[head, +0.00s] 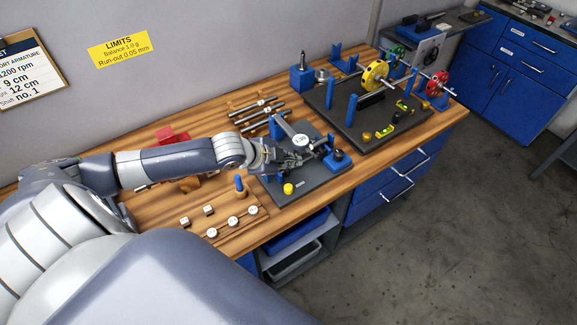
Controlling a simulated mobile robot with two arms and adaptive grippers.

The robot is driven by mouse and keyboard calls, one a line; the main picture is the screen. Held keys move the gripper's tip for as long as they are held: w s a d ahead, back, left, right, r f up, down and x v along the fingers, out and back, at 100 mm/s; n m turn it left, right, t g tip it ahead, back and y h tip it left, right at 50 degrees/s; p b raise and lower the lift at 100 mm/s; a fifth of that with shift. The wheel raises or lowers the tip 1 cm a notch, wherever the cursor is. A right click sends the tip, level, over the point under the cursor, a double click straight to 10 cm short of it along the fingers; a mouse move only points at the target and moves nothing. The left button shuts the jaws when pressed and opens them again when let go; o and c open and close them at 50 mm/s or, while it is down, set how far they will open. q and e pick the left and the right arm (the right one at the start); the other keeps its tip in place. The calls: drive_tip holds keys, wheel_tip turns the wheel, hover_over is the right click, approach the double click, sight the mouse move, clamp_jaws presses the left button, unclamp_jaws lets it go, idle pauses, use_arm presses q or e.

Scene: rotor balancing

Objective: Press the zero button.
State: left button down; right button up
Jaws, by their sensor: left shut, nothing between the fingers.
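My left arm reaches in from the left over the wooden bench. My left gripper (304,156) is shut and empty, low over a dark grey plate (311,183) with blue fixtures. A round white dial (300,140) with small dark figures stands just behind the gripper. A round yellow knob or button (288,188) sits on the near left part of the plate, apart from the fingers. A blue post with a dark top (338,160) stands right of the fingers. I cannot tell which part is the zero button. Whether the fingers touch anything is unclear. My right gripper is not in view.
Several metal shafts (257,106) lie behind the arm. Small weights (233,221) and a blue peg (240,185) are near the front edge.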

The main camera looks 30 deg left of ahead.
use_arm(q)
drive_tip(key=shift+f, duration=0.1)
drive_tip(key=b, duration=0.7)
hover_over(290, 189)
wheel_tip(290, 189, down, 6)
drive_tip(key=shift+f, duration=0.2)
wheel_tip(290, 189, down, 2)
drive_tip(key=shift+f+b, duration=0.1)
drive_tip(key=shift+b, duration=0.5)
drive_tip(key=shift+f, duration=0.15)
idle(0.4)
drive_tip(key=shift+f, duration=0.3)
drive_tip(key=shift+f, duration=0.5)
idle(0.6)
drive_tip(key=shift+r, duration=0.1)
drive_tip(key=shift+r+p, duration=0.8)
drive_tip(key=shift+p, duration=0.1)
